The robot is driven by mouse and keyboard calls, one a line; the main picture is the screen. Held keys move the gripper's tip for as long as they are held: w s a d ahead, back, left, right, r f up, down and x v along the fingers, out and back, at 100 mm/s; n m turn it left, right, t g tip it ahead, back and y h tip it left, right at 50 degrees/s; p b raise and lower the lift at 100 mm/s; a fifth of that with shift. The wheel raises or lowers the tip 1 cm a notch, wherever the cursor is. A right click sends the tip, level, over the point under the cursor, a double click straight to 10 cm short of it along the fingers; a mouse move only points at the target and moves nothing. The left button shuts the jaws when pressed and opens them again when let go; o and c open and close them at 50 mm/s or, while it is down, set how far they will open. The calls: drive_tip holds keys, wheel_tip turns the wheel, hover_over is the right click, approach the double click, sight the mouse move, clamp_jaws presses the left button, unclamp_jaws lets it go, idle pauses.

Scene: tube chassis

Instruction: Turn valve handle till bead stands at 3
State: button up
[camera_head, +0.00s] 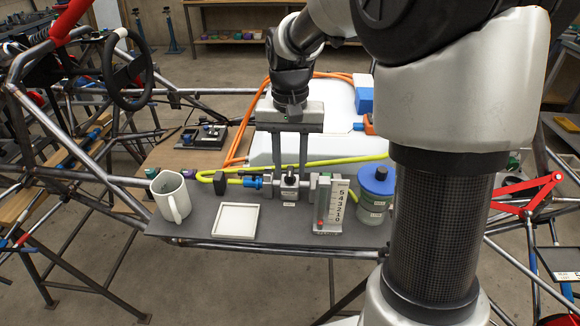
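The valve (290,193) is a small grey block with a dark top, set in the hose line on the dark board. My gripper (291,172) points down over it, its two fingers apart with a clear gap between them. The fingertips are at the height of the valve's top; whether they touch the handle cannot be told, and the handle is partly hidden by them. The gauge (323,203) stands just right of the valve, with a white scale (337,206) numbered 5 at the top to 0 at the bottom. A red bead (320,222) sits low, near 0.
A white mug (171,197) and an empty white tray (237,220) stand left on the board (203,222). A blue-lidded jar (376,190) is right of the gauge. A yellow hose (335,163) runs behind. Tube chassis bars (65,125) flank the board.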

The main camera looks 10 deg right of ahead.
drive_tip(key=shift+f, duration=0.15)
drive_tip(key=shift+c, duration=0.4)
clamp_jaws()
drive_tip(key=shift+n+p, duration=0.3)
drive_tip(key=n+p, duration=0.1)
drive_tip(key=n, duration=0.1)
drive_tip(key=n+p, duration=0.1)
drive_tip(key=n, duration=0.1)
drive_tip(key=shift+r+n+p, duration=0.2)
drive_tip(key=shift+n+p, duration=0.1)
drive_tip(key=shift+p, duration=0.05)
drive_tip(key=n+p, duration=0.2)
drive_tip(key=n, duration=0.3)
drive_tip(key=shift+f, duration=0.15)
drive_tip(key=shift+n+p, duration=0.3)
drive_tip(key=shift+o, duration=0.4)
unclamp_jaws()
